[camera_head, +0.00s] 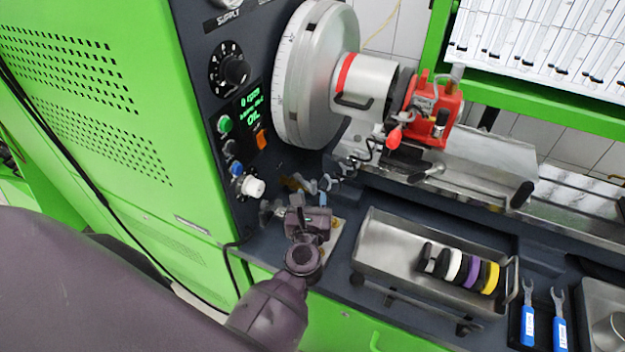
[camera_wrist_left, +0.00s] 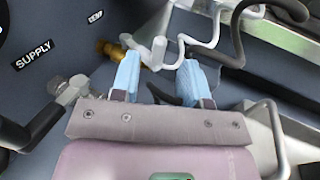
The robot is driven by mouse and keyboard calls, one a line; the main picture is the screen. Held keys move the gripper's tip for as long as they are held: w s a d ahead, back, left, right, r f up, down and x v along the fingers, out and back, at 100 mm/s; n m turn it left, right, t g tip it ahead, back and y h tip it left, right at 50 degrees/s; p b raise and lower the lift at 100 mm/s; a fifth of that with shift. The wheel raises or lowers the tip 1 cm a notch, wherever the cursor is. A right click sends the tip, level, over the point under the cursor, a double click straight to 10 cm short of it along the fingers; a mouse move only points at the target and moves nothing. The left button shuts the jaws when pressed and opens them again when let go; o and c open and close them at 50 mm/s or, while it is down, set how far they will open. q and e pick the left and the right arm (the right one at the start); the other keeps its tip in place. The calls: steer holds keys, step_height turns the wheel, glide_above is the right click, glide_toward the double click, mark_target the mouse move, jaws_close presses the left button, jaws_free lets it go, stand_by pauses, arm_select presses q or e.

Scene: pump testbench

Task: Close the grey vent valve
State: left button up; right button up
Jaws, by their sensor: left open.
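My left gripper (camera_head: 318,187) is at the front of the bench, by the small valves and pipes at the foot of the dark control panel. In the left wrist view its two blue fingertips (camera_wrist_left: 160,72) are apart with nothing clamped. A light grey bent handle (camera_wrist_left: 157,50), possibly the vent valve's, shows between and just beyond the fingertips, beside a brass fitting (camera_wrist_left: 112,49). A metal valve part with a dark lever (camera_wrist_left: 68,98) is left of the fingers. My right gripper is not in view.
The control panel (camera_head: 240,145) with knobs and buttons rises at left. A metal tray (camera_head: 385,245) with coloured rings stands right of the gripper, with blue-handled wrenches (camera_head: 543,320) further right. A red pump (camera_head: 432,110) sits behind. Pipes crowd the fingertips.

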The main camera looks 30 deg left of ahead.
mark_target(313, 185)
arm_select(q)
steer(key=x, duration=0.5)
steer(key=shift+w, duration=0.2)
steer(key=shift+c, duration=0.8)
jaws_close()
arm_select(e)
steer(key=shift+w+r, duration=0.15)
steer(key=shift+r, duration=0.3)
